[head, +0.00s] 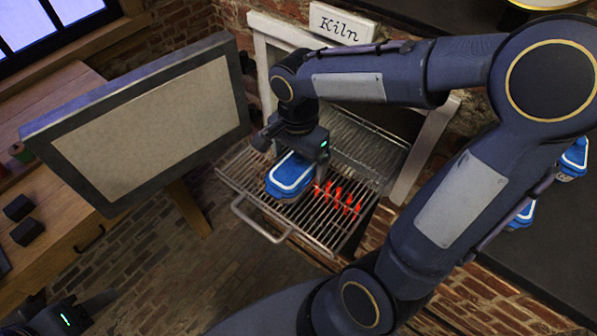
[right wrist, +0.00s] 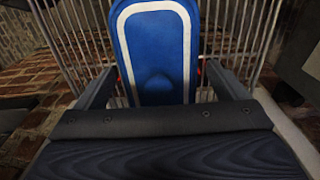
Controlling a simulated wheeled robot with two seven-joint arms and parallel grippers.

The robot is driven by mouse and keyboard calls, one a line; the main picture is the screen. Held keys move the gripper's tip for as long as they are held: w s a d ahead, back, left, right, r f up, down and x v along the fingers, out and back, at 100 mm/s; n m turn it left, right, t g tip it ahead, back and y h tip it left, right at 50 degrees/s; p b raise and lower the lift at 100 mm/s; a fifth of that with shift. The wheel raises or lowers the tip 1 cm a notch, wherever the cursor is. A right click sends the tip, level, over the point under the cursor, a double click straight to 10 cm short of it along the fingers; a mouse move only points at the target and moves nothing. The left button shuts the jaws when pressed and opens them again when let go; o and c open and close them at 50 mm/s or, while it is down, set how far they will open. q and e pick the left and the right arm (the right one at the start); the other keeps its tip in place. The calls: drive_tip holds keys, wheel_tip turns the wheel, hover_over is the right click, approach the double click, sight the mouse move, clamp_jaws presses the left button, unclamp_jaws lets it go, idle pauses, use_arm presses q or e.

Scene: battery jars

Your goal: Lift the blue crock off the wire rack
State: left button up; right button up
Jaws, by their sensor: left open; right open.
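The blue crock (head: 290,177), blue with a white outline on its top, sits on the wire rack (head: 300,224) in front of the kiln. In the right wrist view the crock (right wrist: 158,50) stands between my two fingers. My right gripper (head: 295,149) is over the back end of the crock, open, with one finger on each side. Contact with the fingers cannot be made out, and the gripper hides the crock's back end. My left gripper (head: 75,316) is open and empty at the lower left, far from the rack and partly cut off.
Red glowing bars (head: 340,197) show under the rack. A framed board (head: 150,120) stands close on the left. A wooden bench with dark blocks (head: 22,218) is further left. Other blue and white items (head: 524,214) lie on a dark top at right, partly behind my right arm.

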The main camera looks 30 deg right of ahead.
drive_tip(key=shift+f, duration=1.3)
drive_tip(key=c, duration=1.3)
drive_tip(key=shift+r, duration=0.1)
